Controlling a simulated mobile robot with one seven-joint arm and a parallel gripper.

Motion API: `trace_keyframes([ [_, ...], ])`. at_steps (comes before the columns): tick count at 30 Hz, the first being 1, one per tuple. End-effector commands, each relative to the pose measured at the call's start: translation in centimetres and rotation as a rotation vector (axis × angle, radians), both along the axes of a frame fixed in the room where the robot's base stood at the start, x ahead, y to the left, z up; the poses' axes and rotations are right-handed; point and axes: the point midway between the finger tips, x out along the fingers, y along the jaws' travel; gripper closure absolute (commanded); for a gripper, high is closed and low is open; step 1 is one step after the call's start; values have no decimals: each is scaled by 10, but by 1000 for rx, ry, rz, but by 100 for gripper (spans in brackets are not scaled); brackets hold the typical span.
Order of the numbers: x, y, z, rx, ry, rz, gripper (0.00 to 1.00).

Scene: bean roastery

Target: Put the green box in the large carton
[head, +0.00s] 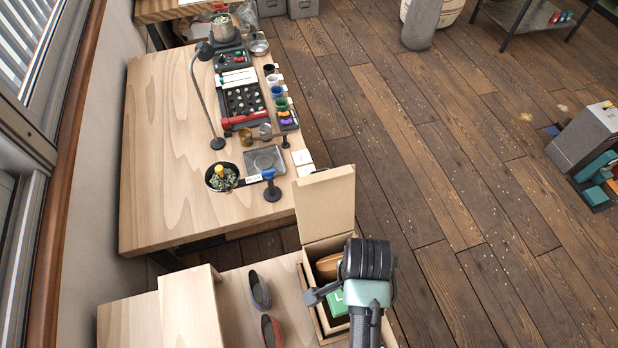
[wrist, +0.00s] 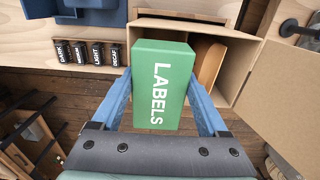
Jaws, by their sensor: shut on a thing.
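The green box (wrist: 160,85), marked LABELS, is between the two fingers of my gripper (wrist: 163,105) in the wrist view. My gripper is shut on it. In the head view a part of the green box (head: 336,301) shows beside my gripper, over the carton. The large carton (wrist: 250,70) is open, with a flap raised; its flap (head: 326,203) stands up in the head view. The far end of the box overlaps the carton's opening in the wrist view. I cannot tell how deep the box is. A brown-orange item (wrist: 208,64) lies inside the carton on the right.
A wooden table (head: 165,130) with a lamp, a bean tray and several cups stands beyond the carton. Several small dark labelled blocks (wrist: 80,53) sit left of the carton in the wrist view.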

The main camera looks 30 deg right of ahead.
Motion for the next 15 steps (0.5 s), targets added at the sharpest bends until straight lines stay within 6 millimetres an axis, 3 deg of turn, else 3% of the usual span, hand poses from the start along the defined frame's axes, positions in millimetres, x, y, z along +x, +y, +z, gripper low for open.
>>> trace_keyframes([
  [7,0,0,-7,0,1,-1,81],
  [15,0,0,-34,0,1,0,81],
])
